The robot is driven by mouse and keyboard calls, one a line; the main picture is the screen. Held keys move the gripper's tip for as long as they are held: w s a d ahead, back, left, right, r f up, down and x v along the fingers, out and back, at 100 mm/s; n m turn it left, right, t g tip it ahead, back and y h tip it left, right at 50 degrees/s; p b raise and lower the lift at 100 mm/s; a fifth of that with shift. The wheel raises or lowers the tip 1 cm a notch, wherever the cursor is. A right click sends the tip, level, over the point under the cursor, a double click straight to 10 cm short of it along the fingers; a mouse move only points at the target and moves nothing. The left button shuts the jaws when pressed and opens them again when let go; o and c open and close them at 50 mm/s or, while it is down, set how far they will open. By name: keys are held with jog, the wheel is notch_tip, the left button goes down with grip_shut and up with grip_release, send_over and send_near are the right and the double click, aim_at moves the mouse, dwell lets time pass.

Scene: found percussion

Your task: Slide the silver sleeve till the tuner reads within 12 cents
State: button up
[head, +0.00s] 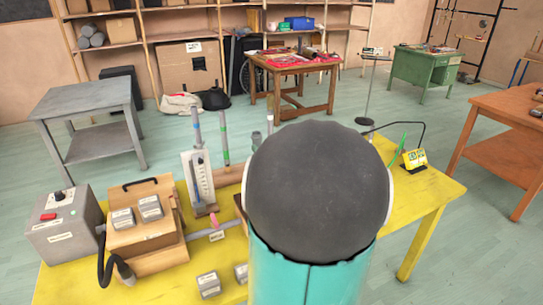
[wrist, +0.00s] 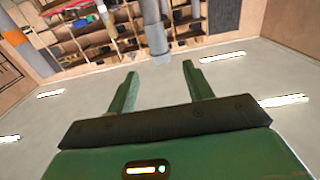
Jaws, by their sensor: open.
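The yellow tuner (head: 414,159) stands at the right of the yellow table, with a lit screen too small to read. A grey tube enters at the top of the wrist view, with a wider silver-grey section that looks like the sleeve (wrist: 157,42). My gripper (wrist: 158,72) is open, its two green fingers apart and nothing between them. The tube appears beyond the fingertips, roughly in line with the gap; its distance is unclear. In the head view my dark, rounded arm link hides my gripper and the table's middle. A small grey tube top (head: 256,138) shows beside that link.
On the yellow table (head: 425,192) are a grey control box (head: 66,224), a wooden case (head: 148,235), a white gauge board (head: 199,180), upright tubes with blue and green bands (head: 224,140), and small grey blocks (head: 208,284). A cable runs to the tuner. Other tables stand well apart.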

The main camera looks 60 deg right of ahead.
jog(key=x, duration=0.8)
jog(key=shift+w, duration=0.15)
jog(key=c, duration=1)
jog(key=shift+c, duration=0.2)
jog(key=shift+f, duration=0.95)
jog(key=o, duration=1)
jog(key=v, duration=1.3)
jog(key=shift+s+a, duration=0.15)
jog(key=shift+s, duration=0.2)
